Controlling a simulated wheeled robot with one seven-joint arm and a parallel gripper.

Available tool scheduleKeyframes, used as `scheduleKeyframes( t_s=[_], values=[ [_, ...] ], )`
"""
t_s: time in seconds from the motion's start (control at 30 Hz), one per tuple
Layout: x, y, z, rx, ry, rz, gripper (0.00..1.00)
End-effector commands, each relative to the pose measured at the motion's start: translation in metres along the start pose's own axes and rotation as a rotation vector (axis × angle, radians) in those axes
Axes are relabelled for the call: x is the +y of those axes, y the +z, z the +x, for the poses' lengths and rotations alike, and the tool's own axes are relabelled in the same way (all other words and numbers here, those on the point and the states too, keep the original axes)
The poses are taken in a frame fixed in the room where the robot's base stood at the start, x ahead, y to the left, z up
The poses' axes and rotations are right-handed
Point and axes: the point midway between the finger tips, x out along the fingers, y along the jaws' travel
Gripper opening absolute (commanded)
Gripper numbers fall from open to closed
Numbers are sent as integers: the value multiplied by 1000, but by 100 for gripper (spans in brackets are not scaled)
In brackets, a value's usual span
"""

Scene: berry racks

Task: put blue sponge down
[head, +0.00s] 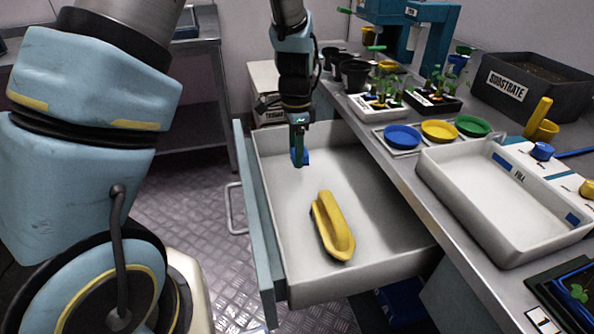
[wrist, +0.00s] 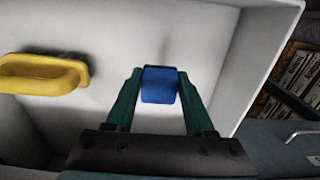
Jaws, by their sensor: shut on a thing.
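The blue sponge (wrist: 159,85) is a small blue block between the two green fingers of my gripper (wrist: 158,88) in the wrist view. In the head view, my gripper (head: 299,150) points down into the open drawer (head: 272,215), and the blue sponge (head: 304,158) shows partly behind the fingers. My gripper is shut on the sponge. The sponge is over the drawer's white floor, toward the far end. I cannot tell whether it touches the floor.
A yellow scoop-like object (head: 333,228) lies in the drawer, nearer than the sponge. The drawer floor around it is bare. The counter on the right holds a white tray (head: 440,178), coloured dishes (head: 440,130), potted seedlings and a substrate bin (head: 540,100).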

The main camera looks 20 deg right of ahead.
Motion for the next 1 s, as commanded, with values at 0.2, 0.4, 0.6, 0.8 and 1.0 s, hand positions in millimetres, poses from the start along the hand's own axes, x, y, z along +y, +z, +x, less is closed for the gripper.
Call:
scheduleKeyframes(
  t_s=[0.2, 0.4, 0.6, 0.8, 1.0],
  values=[
    [0, 0, 19, 0, 0, 0, 9],
    [1, 1, 45, -2, 2, 0, 9],
    [0, 0, 54, 0, -1, 0, 9],
    [0, 0, 56, 0, -1, -1, 9],
    [0, 0, 56, 0, -1, -1, 70]
  ],
)
